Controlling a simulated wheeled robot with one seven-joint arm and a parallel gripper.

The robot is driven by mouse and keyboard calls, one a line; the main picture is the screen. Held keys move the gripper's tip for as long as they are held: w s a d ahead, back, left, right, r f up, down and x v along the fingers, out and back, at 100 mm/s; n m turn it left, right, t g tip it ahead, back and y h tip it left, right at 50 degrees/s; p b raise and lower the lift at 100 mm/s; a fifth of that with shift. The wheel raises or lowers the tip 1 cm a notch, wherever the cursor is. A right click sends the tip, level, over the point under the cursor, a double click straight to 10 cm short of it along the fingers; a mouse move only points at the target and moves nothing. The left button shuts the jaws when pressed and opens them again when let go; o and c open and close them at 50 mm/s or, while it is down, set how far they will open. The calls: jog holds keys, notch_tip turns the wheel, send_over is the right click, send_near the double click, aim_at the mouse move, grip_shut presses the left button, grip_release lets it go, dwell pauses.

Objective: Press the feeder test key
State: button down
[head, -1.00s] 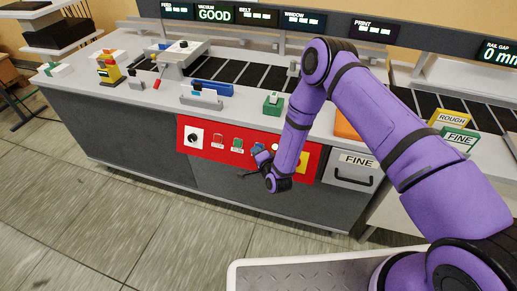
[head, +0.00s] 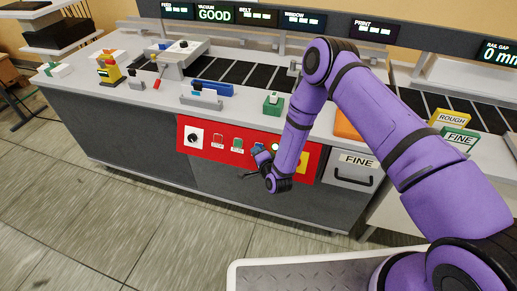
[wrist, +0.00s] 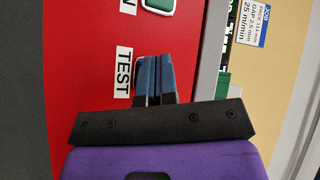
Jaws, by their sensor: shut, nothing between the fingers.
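A red control panel (head: 208,152) is set in the front of the dark cabinet, and it fills much of the wrist view (wrist: 85,50). A white label reading TEST (wrist: 123,72) is on the panel, just left of my fingertips in the wrist view. My gripper (wrist: 152,60) is shut and empty, its two blue fingers side by side and pointing at the panel. I see no key by the TEST label; the fingers cover that spot. I cannot tell whether the fingertips touch the panel. In the head view, my gripper (head: 259,153) is in front of the panel.
The panel also bears a black rotary knob (head: 193,138), a red button (head: 217,140) and a green button (head: 237,144). A green key (wrist: 160,6) shows at the wrist view's top edge. Right of the panel is a drawer labelled FINE (head: 352,172). The floor at left is clear.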

jog(key=shift+s+a+r, duration=0.15)
jog(key=shift+s+r, duration=0.1)
jog(key=shift+s, duration=0.15)
jog(key=shift+s+a+r, duration=0.25)
jog(key=shift+s+r, duration=0.15)
jog(key=shift+s, duration=0.3)
jog(key=shift+s+a+r, duration=0.25)
jog(key=shift+s+r, duration=0.15)
jog(key=shift+s, duration=0.3)
jog(key=shift+s+a+r, duration=0.25)
jog(key=shift+s+r, duration=0.15)
jog(key=shift+s, duration=0.3)
